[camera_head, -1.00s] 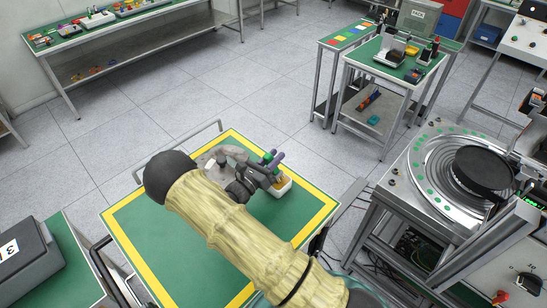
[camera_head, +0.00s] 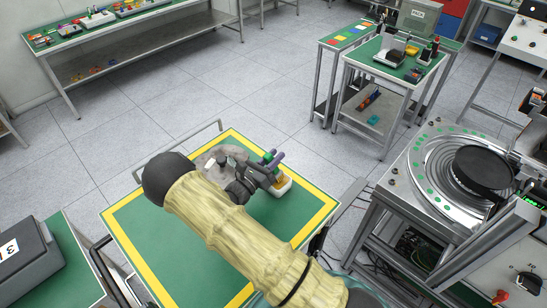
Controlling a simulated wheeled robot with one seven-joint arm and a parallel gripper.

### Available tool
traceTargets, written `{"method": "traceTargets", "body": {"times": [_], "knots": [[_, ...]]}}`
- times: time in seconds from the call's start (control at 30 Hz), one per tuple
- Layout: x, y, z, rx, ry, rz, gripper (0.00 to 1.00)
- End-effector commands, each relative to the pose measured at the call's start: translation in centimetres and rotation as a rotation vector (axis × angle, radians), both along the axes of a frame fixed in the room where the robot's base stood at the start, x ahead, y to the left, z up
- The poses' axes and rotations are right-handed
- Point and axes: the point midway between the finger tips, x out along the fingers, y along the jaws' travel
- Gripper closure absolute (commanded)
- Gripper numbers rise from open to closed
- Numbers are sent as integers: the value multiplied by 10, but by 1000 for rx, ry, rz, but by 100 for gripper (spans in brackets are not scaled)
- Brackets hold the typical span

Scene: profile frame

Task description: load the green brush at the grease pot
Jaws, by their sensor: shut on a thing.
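My gripper (camera_head: 264,176) is at the far right part of the green table, partly hidden by my own arm. A small white pot with yellowish-brown contents, the grease pot (camera_head: 285,188), stands on the table right at the gripper. The gripper and brush are over or beside the pot. I cannot tell whether the bristles touch the grease, as the brush's lower end is hidden.
The green table (camera_head: 135,225) has a yellow border and a grey plate (camera_head: 208,158) behind the gripper. A machine with a round black disc (camera_head: 484,172) stands to the right. A grey box (camera_head: 22,262) is at the lower left. A green-topped cart (camera_head: 372,60) stands farther back.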

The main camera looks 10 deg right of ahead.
Motion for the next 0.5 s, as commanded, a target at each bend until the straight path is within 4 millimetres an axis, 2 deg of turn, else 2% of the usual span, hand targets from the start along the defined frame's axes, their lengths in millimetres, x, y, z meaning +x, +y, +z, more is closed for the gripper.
{"method": "traceTargets", "body": {"times": [0.33, 0.5], "knots": [[-1, 0, -3, 4, 8, 0, 99], [-1, 0, 5, 4, 8, 0, 99]]}}
